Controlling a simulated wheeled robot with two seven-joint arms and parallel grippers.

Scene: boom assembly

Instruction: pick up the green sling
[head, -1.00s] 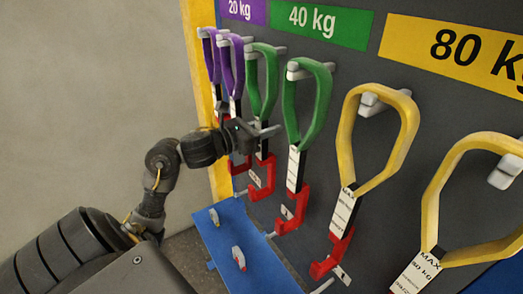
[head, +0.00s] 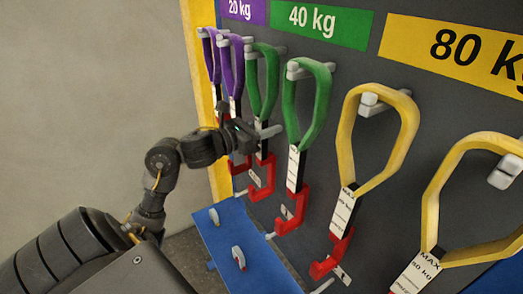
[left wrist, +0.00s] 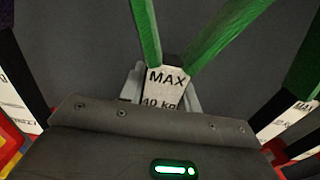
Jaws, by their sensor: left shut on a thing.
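Two green slings hang on pegs under the green 40 kg sign, each with a white label and a red hook below. My left gripper (head: 262,132) is at the label of the left green sling (head: 264,84). In the left wrist view its fingers (left wrist: 162,98) are shut on the sides of the white label (left wrist: 166,84), which reads MAX 40 kg. The green straps (left wrist: 222,38) rise above the label. The sling's loop is still over its peg (head: 270,50). The other green sling (head: 321,110) hangs to the right. My right gripper is not in view.
Two purple slings (head: 239,68) hang close on the left, and two larger yellow slings (head: 408,125) hang on the right. A blue shelf (head: 213,240) with small grey pegs juts out below. Free room lies left of the yellow panel edge (head: 199,50).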

